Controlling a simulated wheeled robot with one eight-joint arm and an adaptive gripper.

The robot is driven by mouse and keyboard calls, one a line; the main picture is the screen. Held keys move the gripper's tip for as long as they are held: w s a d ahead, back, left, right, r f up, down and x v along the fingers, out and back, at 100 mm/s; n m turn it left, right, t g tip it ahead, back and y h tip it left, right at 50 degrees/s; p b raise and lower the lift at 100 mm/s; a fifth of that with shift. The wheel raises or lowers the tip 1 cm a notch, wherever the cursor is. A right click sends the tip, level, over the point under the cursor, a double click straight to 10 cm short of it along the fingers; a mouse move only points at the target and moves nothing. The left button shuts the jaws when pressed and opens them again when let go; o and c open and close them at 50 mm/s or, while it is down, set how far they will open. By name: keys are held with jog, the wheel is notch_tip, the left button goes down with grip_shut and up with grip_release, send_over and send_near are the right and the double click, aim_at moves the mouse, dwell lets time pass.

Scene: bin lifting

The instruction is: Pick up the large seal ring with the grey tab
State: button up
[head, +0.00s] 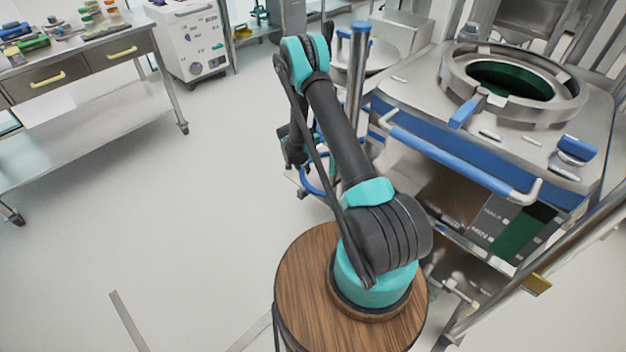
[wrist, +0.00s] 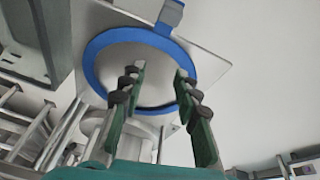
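A large blue seal ring (wrist: 92,58) lies on a pale metal plate (wrist: 210,66) in the wrist view. A grey tab (wrist: 171,13) sticks out from its upper right edge. My gripper (wrist: 159,75) is open, with its two green-and-dark fingers apart and nothing visible between them.
A steel machine with a round opening (head: 510,82) and a blue-covered handle (head: 452,156) stands close on the right. A steel post (head: 357,75) rises behind my arm. A workbench (head: 85,72) and a white cabinet (head: 190,40) stand at left. The floor between is clear.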

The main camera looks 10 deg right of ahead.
jog(key=shift+o, duration=1.2)
jog(key=shift+r+n, duration=0.45)
jog(key=shift+n, duration=0.65)
jog(key=n, duration=0.2)
jog(key=r+n+y, duration=0.1)
jog(key=n, duration=0.1)
jog(key=r+n+g, duration=0.1)
jog(key=n, duration=0.1)
jog(key=shift+s+a+r, duration=0.1)
jog(key=shift+s+a, duration=0.1)
jog(key=shift+s, duration=0.1)
jog(key=n+g+y, duration=0.1)
jog(key=n+y, duration=0.1)
jog(key=n, duration=0.6)
send_over(301, 190)
jog(key=f, duration=0.9)
jog(key=shift+w+d+f, duration=0.1)
jog(key=shift+w+f, duration=0.1)
jog(key=shift+w, duration=0.05)
jog(key=shift+s+f, duration=0.2)
jog(key=shift+f, duration=1.1)
jog(key=shift+s+f, duration=0.2)
jog(key=shift+f, duration=1.1)
grip_shut()
